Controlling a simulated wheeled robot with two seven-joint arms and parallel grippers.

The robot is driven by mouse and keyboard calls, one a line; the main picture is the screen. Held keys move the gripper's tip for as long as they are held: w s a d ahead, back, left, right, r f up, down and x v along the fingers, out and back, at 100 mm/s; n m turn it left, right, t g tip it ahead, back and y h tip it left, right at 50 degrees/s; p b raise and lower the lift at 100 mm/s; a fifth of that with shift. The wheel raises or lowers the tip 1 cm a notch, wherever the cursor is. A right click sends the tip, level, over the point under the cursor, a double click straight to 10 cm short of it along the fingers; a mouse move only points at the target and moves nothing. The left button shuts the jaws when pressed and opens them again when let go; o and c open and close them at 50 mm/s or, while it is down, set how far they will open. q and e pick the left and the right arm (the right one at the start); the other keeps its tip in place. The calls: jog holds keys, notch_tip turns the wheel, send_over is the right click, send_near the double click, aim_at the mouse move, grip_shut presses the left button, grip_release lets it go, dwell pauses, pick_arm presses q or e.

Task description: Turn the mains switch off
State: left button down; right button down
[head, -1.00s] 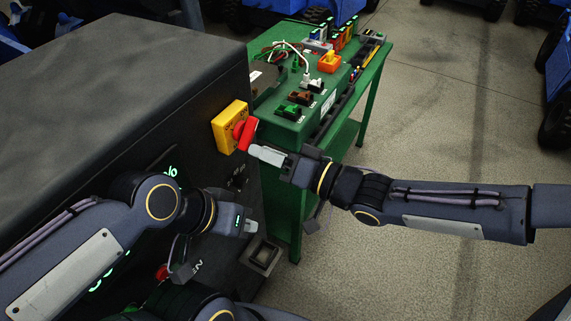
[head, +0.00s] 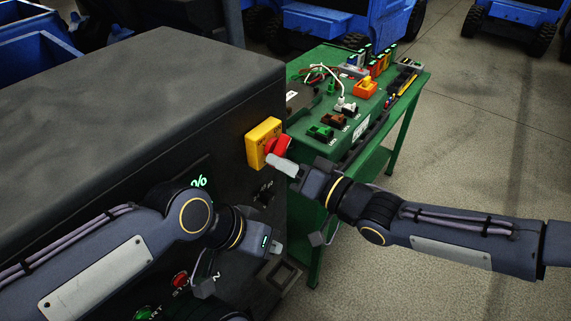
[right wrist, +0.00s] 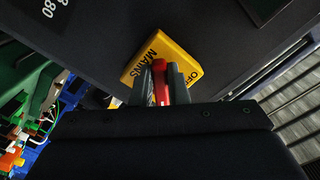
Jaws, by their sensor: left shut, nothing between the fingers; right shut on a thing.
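The mains switch is a yellow box (head: 261,136) with a red handle (head: 279,149) on the side of the dark cabinet. My right gripper (head: 277,161) is shut on the red handle. In the right wrist view the two fingers (right wrist: 162,84) stand on either side of the handle (right wrist: 160,80), and the yellow box (right wrist: 160,58) with MAINS and OFF lettering looks tilted behind them. The fingers hide part of the box and handle. My left gripper (head: 273,246) is shut and empty, lower down in front of the cabinet, apart from the switch.
The dark cabinet (head: 150,75) fills the left and carries a green display (head: 199,182) and a red button (head: 180,279). A green bench (head: 375,135) with sockets and wires stands behind the switch. Open floor (head: 490,150) lies to the right.

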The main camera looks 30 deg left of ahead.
jog(key=shift+s+a+r, duration=0.15)
jog(key=shift+a, duration=0.05)
jog(key=n+b, duration=0.3)
jog(key=n, duration=0.1)
jog(key=shift+w, duration=0.25)
dwell(0.4)
jog(key=shift+f, duration=0.2)
